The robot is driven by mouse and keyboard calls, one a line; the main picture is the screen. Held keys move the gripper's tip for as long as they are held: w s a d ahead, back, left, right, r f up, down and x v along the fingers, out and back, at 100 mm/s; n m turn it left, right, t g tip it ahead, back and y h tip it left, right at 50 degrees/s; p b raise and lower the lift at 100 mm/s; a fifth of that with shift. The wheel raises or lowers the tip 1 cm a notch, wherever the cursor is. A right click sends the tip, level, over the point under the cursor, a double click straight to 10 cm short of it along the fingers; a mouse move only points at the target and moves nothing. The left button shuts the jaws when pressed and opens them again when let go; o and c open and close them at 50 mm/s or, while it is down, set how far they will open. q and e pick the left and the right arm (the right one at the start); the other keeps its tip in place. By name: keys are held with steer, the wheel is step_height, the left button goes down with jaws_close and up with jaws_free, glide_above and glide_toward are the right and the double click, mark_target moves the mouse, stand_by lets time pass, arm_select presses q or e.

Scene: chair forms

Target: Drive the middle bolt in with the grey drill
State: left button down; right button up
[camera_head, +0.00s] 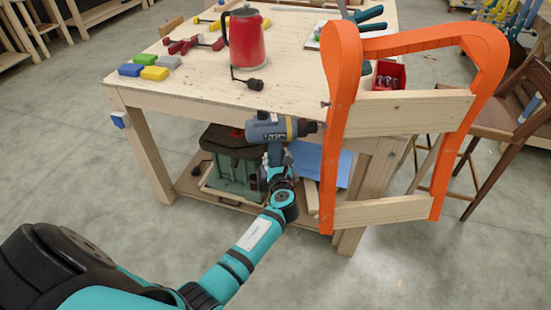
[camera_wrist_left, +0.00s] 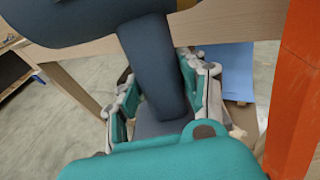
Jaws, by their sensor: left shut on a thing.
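The grey drill (camera_head: 268,132) is held up in front of the workbench, with its nose pointing right at the side of the orange chair form (camera_head: 342,95). My left gripper (camera_head: 277,160) is shut around the drill's handle, which also shows between the fingers in the left wrist view (camera_wrist_left: 155,62). The drill's tip is at or very close to the near left upright of the chair form; I cannot tell if it touches. A small bolt head (camera_head: 325,104) shows on that upright just above the tip. The middle bolt is not clearly seen behind the drill's nose. My right gripper is out of view.
The workbench (camera_head: 190,95) carries a red kettle (camera_head: 246,42), coloured blocks (camera_head: 155,72), red clamps and a red bin (camera_head: 388,75). A green case (camera_head: 228,165) sits on the lower shelf. A brown chair (camera_head: 505,110) stands at right. The floor left is clear.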

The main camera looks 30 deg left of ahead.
arm_select(q)
steer(key=shift+w+d+r, duration=0.25)
steer(key=shift+w+d, duration=0.6)
steer(key=shift+d, duration=0.2)
stand_by(2.5)
steer(key=shift+s+a+p, duration=0.8)
steer(key=shift+s+a, duration=0.1)
steer(key=shift+a, duration=0.35)
steer(key=shift+s+a+p, duration=0.8)
steer(key=shift+s+a, duration=0.1)
steer(key=shift+a, duration=0.3)
steer(key=shift+r, duration=0.1)
